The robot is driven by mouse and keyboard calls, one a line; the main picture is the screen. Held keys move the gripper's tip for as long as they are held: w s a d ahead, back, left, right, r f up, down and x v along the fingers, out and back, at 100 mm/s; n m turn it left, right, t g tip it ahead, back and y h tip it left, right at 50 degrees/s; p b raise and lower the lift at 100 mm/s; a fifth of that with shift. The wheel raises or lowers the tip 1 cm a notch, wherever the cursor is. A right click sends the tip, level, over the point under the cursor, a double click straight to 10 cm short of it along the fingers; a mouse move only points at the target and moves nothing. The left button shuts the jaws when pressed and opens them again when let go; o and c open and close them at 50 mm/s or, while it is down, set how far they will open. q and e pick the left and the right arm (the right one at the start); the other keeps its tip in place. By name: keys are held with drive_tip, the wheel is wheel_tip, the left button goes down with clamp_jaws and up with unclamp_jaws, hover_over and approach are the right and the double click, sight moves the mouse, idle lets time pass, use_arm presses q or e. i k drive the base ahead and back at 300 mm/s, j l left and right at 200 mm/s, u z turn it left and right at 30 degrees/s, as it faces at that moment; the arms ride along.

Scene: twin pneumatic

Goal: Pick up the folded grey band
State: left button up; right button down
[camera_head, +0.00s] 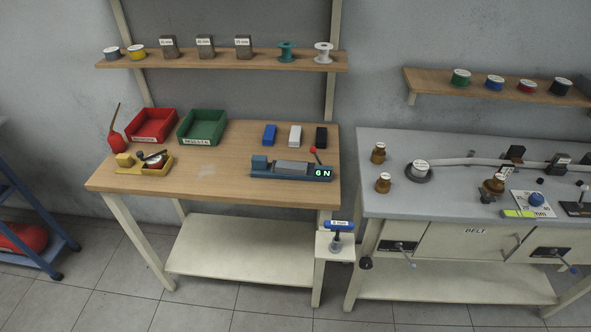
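I cannot clearly pick out a folded grey band. A flat grey piece (291,167) lies on top of the blue device (262,173) with the green "6 N" display, on the wooden bench. Whether it is the band or a part of the device, I cannot tell. A pale grey strip (461,161) runs along the back of the right bench from a round grey pulley (418,176); it looks stretched out, not folded. Neither of my grippers is in view.
The wooden bench (205,193) holds red (152,141) and green (201,143) bins, a yellow tray (157,171) and small blue, white and black blocks. Its front middle is clear. The grey-topped bench (390,150) stands to the right, across a narrow gap. Shelves hang above both.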

sight(282, 167)
drive_tip(key=k+j+z, duration=0.1)
drive_tip(key=z, duration=0.25)
drive_tip(key=k+z, duration=0.25)
drive_tip(key=z, duration=0.15)
drive_tip(key=k+z, duration=0.2)
drive_tip(key=z, duration=0.15)
